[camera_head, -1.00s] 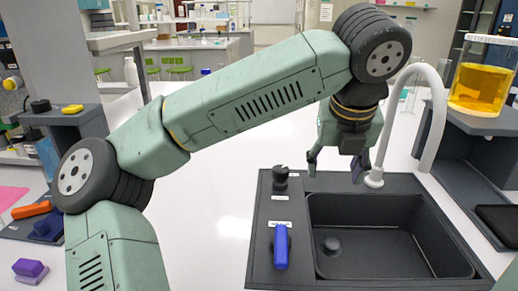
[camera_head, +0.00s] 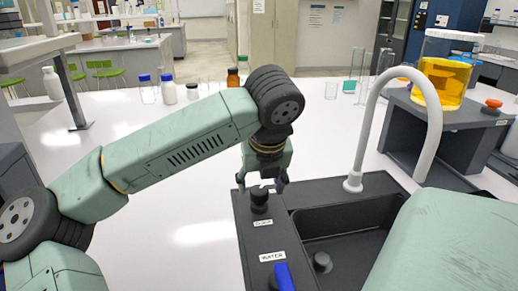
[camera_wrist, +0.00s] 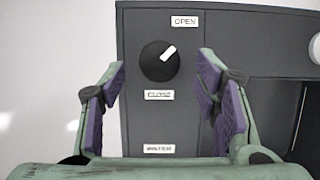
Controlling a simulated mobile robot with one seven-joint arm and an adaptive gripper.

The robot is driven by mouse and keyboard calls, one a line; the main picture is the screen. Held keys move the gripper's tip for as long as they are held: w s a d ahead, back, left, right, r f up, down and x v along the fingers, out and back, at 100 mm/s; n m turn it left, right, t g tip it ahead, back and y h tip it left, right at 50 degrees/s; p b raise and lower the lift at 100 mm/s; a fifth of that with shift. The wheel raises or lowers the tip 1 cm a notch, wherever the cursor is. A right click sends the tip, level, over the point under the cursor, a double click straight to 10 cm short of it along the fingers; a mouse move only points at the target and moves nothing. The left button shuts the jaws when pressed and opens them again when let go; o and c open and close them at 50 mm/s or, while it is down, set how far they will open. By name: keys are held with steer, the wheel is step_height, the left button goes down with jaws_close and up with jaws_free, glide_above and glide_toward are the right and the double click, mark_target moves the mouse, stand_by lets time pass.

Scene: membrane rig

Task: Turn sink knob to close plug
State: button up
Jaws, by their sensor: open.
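The black round sink knob (camera_head: 259,199) stands on the dark panel left of the basin. In the wrist view the knob (camera_wrist: 160,61) has a white mark pointing up and right. The OPEN label (camera_wrist: 184,21) lies above it and the CLOSE label (camera_wrist: 159,95) below it. My gripper (camera_head: 262,185) is open and empty, close to the knob at the panel's back left. In the wrist view its purple-padded fingers stand left and right of the knob, apart from it. The dark round plug (camera_head: 322,262) lies in the sink basin (camera_head: 345,215).
A blue lever (camera_head: 283,277) stands by the WATER label (camera_head: 272,257), in front of the knob. A white curved faucet (camera_head: 364,130) rises behind the basin. A container of yellow liquid (camera_head: 441,82) stands on a grey stand at right.

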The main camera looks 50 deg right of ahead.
steer(key=shift+x, duration=1.45)
steer(key=shift+c, duration=0.2)
steer(key=c, duration=1.1)
